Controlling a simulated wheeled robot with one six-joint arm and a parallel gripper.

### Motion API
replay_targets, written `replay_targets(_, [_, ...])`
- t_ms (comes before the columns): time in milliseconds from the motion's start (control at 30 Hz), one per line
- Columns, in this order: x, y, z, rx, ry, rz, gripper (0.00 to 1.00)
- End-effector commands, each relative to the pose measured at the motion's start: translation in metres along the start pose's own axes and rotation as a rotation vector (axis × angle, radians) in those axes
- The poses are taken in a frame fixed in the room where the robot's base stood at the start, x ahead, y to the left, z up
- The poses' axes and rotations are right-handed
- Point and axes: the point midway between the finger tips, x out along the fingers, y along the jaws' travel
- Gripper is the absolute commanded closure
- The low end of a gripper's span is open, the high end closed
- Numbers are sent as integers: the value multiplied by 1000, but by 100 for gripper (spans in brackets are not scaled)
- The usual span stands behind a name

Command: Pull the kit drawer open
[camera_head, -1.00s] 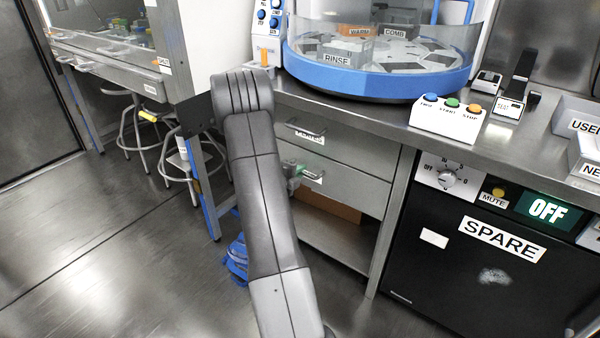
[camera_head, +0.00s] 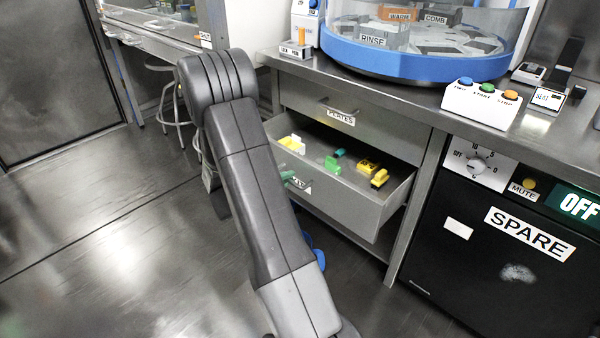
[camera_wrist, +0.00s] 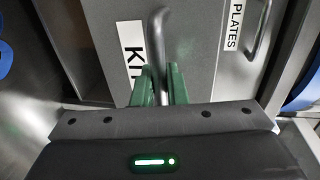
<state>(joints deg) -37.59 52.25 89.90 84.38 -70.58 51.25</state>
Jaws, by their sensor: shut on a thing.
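The kit drawer (camera_head: 345,207) is the lower drawer under the steel bench, and it stands open. Inside it lie small yellow and green items. In the wrist view its front (camera_wrist: 185,50) carries a label starting with "KI", partly hidden behind my gripper. My gripper (camera_wrist: 160,88) has green fingers shut on the drawer's bar handle (camera_wrist: 157,40). In the head view my arm hides much of the gripper; a bit of green finger (camera_head: 288,176) shows at the drawer front.
The plates drawer (camera_head: 345,118) above is shut. A black SPARE unit (camera_head: 480,240) stands to the right of the drawer. A round blue-rimmed machine (camera_head: 420,60) and a button box (camera_head: 482,103) are on the bench. Open floor (camera_head: 110,230) lies to the left.

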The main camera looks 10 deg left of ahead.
Motion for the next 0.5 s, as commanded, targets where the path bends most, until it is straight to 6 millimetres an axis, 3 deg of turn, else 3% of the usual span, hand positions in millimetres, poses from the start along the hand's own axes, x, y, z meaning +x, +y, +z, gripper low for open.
replay_targets(200, [-22,5,0,-1,0,0,100])
replay_targets(500, [-28,6,-1,0,2,1,100])
